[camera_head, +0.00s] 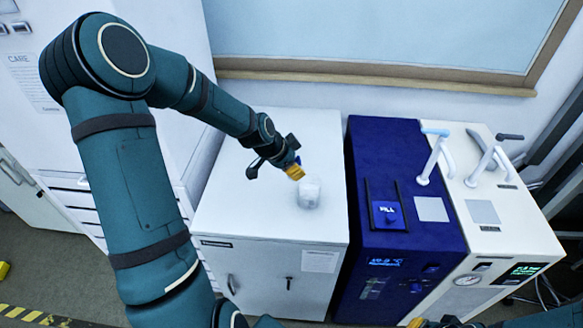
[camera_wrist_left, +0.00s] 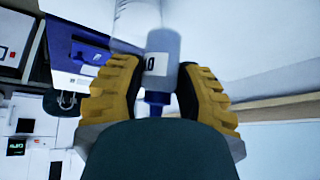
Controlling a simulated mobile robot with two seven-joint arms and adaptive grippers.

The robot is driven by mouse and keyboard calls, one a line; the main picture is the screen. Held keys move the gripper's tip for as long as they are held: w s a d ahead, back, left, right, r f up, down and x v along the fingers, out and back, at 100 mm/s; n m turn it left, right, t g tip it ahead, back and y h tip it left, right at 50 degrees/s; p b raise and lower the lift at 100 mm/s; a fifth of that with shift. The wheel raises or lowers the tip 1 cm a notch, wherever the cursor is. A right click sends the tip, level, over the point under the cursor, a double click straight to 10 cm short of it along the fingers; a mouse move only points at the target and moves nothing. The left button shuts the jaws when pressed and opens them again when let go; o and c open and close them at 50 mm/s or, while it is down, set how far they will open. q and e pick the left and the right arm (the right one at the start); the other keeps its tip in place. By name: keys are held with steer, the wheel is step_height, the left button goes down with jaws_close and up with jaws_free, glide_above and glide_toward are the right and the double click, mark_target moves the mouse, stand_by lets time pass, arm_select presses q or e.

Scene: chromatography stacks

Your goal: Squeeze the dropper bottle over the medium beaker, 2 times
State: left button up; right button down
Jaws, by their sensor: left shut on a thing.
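The dropper bottle (camera_wrist_left: 163,45) is a pale bottle with a white label and a blue tip. In the left wrist view it sits between the yellow fingers of my left gripper (camera_wrist_left: 155,90), which is shut on it. In the head view my left gripper (camera_head: 294,171) is above the white cabinet, just beside and over a clear beaker (camera_head: 309,196); the bottle is hard to make out there. The beaker also shows at the top of the left wrist view (camera_wrist_left: 130,22), behind the bottle. A small part of what looks like my right gripper (camera_head: 430,322) shows at the bottom edge of the head view.
The beaker stands on the white cabinet (camera_head: 235,210), whose top is otherwise clear. A blue machine (camera_head: 385,160) and a white machine (camera_head: 520,215) with raised handles stand to its right. A wall with a wooden-framed board (camera_head: 380,75) is behind.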

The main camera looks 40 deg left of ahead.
arm_select(q)
steer(key=shift+w+d+r+y+b, duration=0.1)
steer(key=shift+w+d+y+b, duration=0.1)
steer(key=shift+d+y+b, duration=0.2)
